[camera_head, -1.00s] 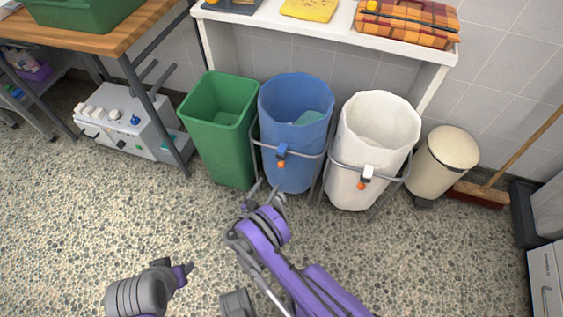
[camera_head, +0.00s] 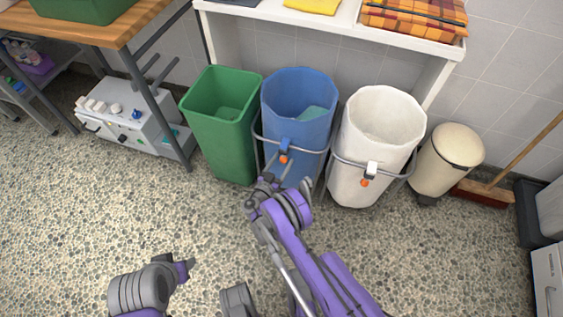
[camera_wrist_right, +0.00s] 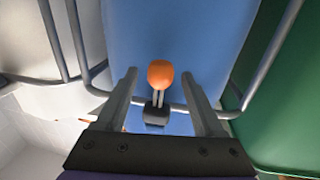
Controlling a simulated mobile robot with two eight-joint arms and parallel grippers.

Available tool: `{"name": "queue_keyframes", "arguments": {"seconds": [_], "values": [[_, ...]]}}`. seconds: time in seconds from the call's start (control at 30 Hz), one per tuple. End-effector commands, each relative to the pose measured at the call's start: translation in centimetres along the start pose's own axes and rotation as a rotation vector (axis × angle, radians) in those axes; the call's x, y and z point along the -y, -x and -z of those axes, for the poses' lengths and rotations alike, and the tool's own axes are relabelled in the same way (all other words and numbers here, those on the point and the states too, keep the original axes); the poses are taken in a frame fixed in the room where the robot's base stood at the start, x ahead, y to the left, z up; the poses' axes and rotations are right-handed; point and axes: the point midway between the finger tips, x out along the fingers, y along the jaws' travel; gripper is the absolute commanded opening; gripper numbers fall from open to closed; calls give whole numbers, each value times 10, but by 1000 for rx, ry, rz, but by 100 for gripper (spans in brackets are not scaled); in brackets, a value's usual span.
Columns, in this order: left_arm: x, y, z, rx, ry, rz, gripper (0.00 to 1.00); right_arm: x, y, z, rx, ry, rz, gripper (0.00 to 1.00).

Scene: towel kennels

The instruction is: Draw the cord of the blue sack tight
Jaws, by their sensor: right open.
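The blue sack (camera_head: 297,92) hangs open in a grey tube frame (camera_head: 262,140), with a teal cloth (camera_head: 312,116) inside. In the right wrist view the orange end (camera_wrist_right: 160,73) shows between the open fingers (camera_wrist_right: 160,90), not gripped. Two short cords run from it to a dark lock (camera_wrist_right: 157,115). My left gripper (camera_head: 187,268) is low at the left, far from the sack; its jaw opening is unclear.
A green bin (camera_head: 225,140) stands close left of the blue sack. A white sack (camera_head: 375,130) with its own orange cord end hangs close at right. A white shelf (camera_head: 340,38) is above and behind. The speckled floor in front is clear.

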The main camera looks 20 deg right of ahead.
Motion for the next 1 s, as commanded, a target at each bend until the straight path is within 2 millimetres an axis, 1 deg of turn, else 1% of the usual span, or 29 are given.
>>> {"name": "queue_keyframes", "arguments": {"seconds": [0.13,0.27,0.3,0.37,0.4,0.47,0.5,0.53,1.0], "values": [[0,0,0,0,0,0,50,0,0,0,0,0,0,70],[0,0,0,0,0,0,50,0,0,0,0,0,0,46],[0,0,0,0,0,0,50,0,0,0,0,0,0,39],[0,0,0,0,0,0,50,0,0,0,0,0,0,28],[0,0,0,0,0,0,50,0,0,0,0,0,0,21],[0,0,0,0,0,0,50,0,0,0,0,0,0,10],[0,0,0,0,0,0,50,0,1,0,0,0,0,3],[0,0,0,0,0,0,50,0,1,0,0,0,0,0],[0,0,0,0,0,0,50,0,1,0,0,0,0,0]]}}
